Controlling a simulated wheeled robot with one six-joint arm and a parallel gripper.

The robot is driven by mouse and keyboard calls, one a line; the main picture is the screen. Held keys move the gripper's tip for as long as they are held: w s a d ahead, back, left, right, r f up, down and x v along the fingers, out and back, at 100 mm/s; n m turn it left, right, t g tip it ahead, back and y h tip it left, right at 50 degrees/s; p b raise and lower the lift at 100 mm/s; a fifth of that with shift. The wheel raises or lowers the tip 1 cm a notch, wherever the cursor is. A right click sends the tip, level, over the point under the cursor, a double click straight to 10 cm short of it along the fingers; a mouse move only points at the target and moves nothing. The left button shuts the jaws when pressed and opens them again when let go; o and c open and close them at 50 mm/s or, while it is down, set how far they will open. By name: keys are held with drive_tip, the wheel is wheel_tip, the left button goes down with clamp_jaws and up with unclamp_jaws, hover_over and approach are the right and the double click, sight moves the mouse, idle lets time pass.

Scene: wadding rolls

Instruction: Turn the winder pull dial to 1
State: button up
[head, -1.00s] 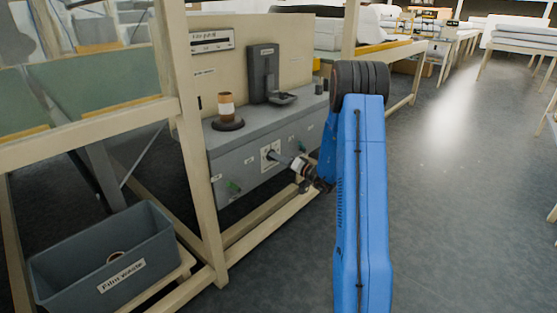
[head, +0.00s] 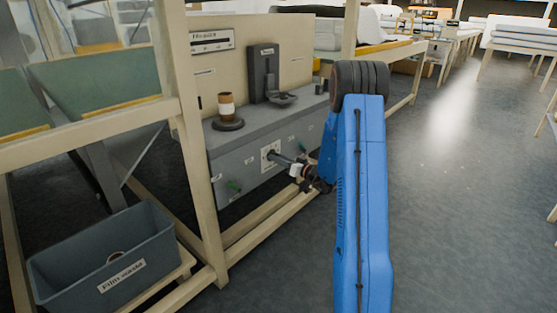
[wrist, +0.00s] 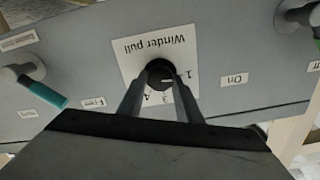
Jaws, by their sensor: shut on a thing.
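The winder pull dial is a dark round knob (wrist: 160,70) on a white plate (wrist: 187,38) lettered "Winder pull", upside down in the wrist view. The numerals 1, 3 and 4 show around its right and lower sides. A pale mark shows near the 1, but I cannot tell exactly where the pointer stands. My gripper (wrist: 160,82) is shut on the knob, one finger on each side. The fingers hide part of the scale. In the head view my gripper (head: 293,168) reaches the white plate (head: 269,156) on the grey box's front.
The wrist view shows a green lever (wrist: 48,94) close by. A beige frame post (head: 195,150) and film waste bin (head: 105,255) stand left.

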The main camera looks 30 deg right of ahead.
drive_tip(key=shift+f, duration=0.1)
drive_tip(key=o, duration=1)
drive_tip(key=shift+o, duration=0.2)
drive_tip(key=v, duration=1.7)
drive_tip(key=shift+s, duration=0.2)
drive_tip(key=shift+d, duration=0.1)
